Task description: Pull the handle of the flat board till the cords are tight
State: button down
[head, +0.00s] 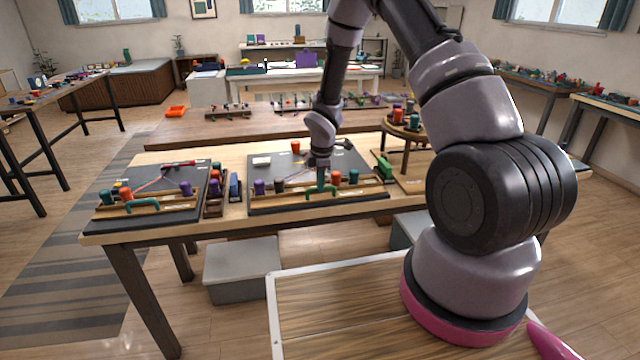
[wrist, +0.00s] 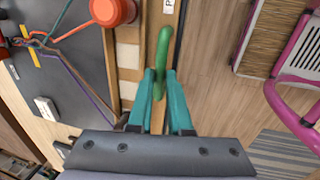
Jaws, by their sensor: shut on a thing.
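The flat board is a dark slab (head: 262,205) on the near table, with a wooden strip along its front edge. Its green handle (head: 322,189) stands on that strip; it also shows in the wrist view (wrist: 164,45). My gripper (wrist: 161,85) has its two teal fingers on either side of the handle, shut on it. In the head view my gripper (head: 320,180) comes down from above. Thin cords (wrist: 82,80) cross the board in the wrist view and gather at a yellow mark at the upper left. Their ends under the gripper are hidden.
A round wooden stand (head: 405,128) with coloured bobbins is at the right. An orange-red bobbin (wrist: 113,11) stands close beside the handle.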

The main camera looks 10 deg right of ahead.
jog(key=shift+s, duration=0.35)
jog(key=c, duration=0.8)
grip_release()
jog(key=shift+s, duration=0.1)
jog(key=shift+c, duration=0.2)
jog(key=shift+r, duration=0.1)
jog(key=shift+r, duration=0.3)
notch_tip(320, 180, up, 10)
jog(key=s, duration=0.2)
